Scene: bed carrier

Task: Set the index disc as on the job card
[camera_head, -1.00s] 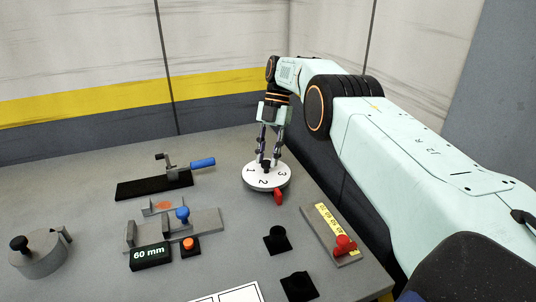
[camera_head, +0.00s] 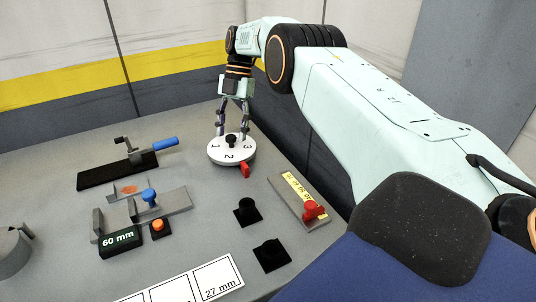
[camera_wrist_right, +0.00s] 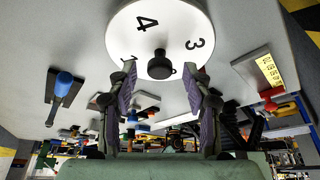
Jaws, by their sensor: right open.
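The index disc (camera_head: 218,158) is a round white dial with a black centre knob (camera_head: 231,140). The job card (camera_head: 190,284) is partly cut off; "27 mm" is readable. My left gripper is not in view.
A red-knobbed slider with a yellow scale (camera_head: 298,191) and two black knobs (camera_head: 246,211) (camera_head: 270,254) stand in front of the disc. To the left are a blue-handled crank (camera_head: 125,168), a grey fixture (camera_head: 176,200) and a "60 mm" display (camera_head: 119,242). A wall lies behind.

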